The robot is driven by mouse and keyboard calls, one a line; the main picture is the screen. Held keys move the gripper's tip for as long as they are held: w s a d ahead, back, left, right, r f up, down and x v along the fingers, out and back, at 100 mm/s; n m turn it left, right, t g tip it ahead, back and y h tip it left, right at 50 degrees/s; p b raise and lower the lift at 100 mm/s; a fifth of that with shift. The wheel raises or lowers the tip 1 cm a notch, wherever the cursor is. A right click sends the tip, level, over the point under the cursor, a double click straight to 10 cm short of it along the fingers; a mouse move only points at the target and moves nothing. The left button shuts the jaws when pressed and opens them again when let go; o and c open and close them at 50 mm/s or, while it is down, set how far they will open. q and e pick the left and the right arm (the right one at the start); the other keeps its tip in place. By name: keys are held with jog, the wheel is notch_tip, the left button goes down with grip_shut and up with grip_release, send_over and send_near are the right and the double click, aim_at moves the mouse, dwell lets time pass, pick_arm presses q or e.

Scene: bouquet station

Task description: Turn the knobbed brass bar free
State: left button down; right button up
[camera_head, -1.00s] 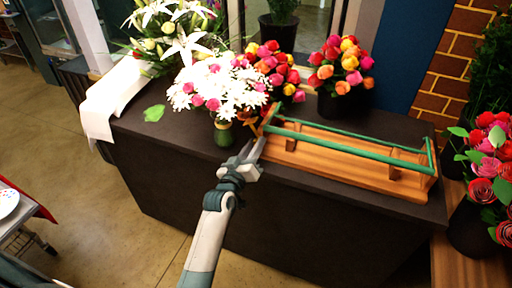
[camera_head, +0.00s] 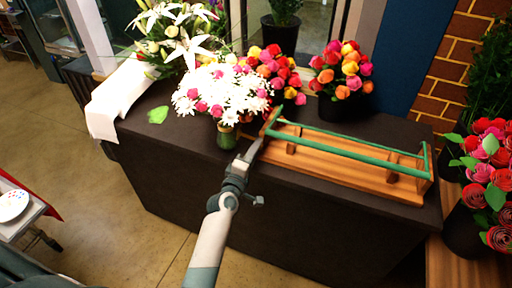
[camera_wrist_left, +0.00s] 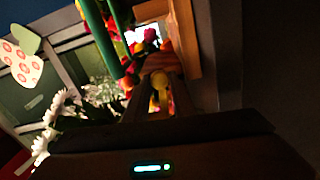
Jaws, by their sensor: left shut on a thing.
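The wooden rack (camera_head: 350,170) with green rails lies on the dark counter. My left gripper (camera_head: 254,149) is at the rack's left end, next to the green vase (camera_head: 226,137) of white and pink flowers. In the left wrist view, a small yellow-orange piece, apparently the knobbed brass bar (camera_wrist_left: 159,82), shows between the fingers of my left gripper (camera_wrist_left: 160,90), which is shut on it. Most of the bar is hidden by the fingers in the head view, and its exact angle cannot be told. My right gripper is out of view.
Dark pots of colourful roses (camera_head: 341,105) stand behind the rack. White lilies (camera_head: 190,48) and a white cloth (camera_head: 118,100) are at the counter's left end. More roses (camera_head: 487,170) stand at the far right.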

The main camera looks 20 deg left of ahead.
pick_arm(q)
jog(key=shift+n, duration=0.7)
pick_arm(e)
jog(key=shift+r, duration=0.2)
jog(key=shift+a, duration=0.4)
pick_arm(q)
jog(key=c, duration=1.5)
grip_release()
jog(key=shift+s, duration=0.1)
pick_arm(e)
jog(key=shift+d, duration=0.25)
